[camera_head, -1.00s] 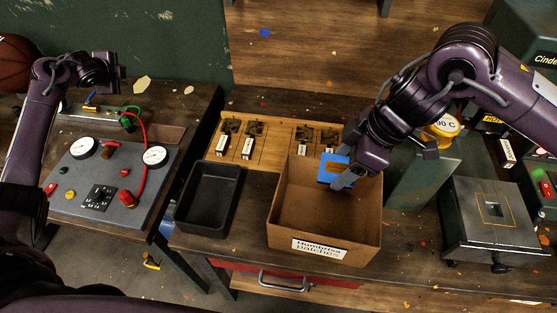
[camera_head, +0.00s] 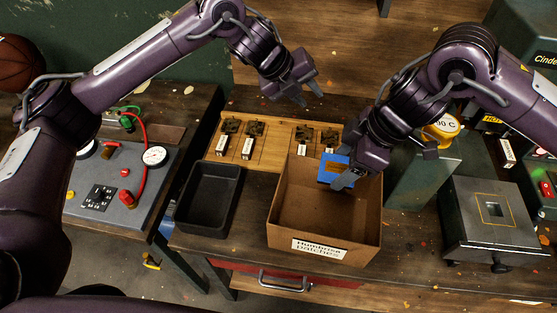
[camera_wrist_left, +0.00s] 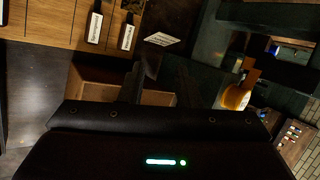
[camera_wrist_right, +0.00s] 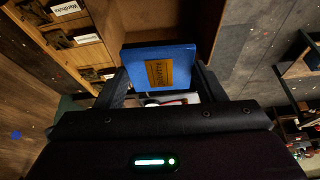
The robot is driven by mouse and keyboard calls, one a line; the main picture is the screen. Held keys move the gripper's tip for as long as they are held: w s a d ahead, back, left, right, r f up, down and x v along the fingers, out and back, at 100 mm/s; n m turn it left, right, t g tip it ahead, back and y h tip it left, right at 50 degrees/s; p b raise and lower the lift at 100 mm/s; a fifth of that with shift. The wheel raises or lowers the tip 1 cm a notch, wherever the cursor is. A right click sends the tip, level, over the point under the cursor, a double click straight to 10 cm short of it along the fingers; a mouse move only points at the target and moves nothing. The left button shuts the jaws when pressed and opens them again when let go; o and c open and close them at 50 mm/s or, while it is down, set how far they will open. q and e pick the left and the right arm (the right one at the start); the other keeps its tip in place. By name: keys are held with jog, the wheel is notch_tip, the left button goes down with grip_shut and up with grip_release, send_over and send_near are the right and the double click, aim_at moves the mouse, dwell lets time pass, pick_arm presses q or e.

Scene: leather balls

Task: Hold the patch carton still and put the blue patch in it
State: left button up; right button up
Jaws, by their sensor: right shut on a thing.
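The patch carton (camera_head: 325,225) is an open brown box with a "Humbrisa patches" label, standing on the workbench. My right gripper (camera_head: 343,177) is shut on the blue patch (camera_head: 328,168) at the carton's back right, over its opening. In the right wrist view the blue patch (camera_wrist_right: 158,66) sits between the fingers, with a tan label on its face. Whether the patch touches the carton is unclear. My left gripper (camera_head: 308,97) is in the air behind the carton, its fingers apart and empty. The left wrist view shows part of the carton (camera_wrist_left: 100,85) beyond the fingers.
A black tray (camera_head: 208,198) stands left of the carton. A wooden board (camera_head: 270,140) with labelled compartments lies behind. A grey machine (camera_head: 495,220) and a yellow-topped container (camera_head: 442,128) are at the right. A gauge panel (camera_head: 125,185) is on the left bench.

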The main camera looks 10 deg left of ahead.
pick_arm(q)
jog(key=s+d+f+m+g+y, duration=0.2)
jog(key=s+d+f+m+g, duration=0.1)
jog(key=s, duration=0.5)
jog(key=m+g+y, duration=0.1)
jog(key=g+y, duration=0.1)
jog(key=y, duration=0.2)
send_near(278, 193)
jog(key=shift+w+f, duration=0.25)
jog(key=shift+w, duration=0.35)
jog(key=shift+s+a+f, duration=0.1)
jog(key=shift+a+f, duration=0.05)
jog(key=shift+f, duration=0.1)
notch_tip(278, 193, down, 11)
jog(key=shift+f, duration=0.25)
grip_shut()
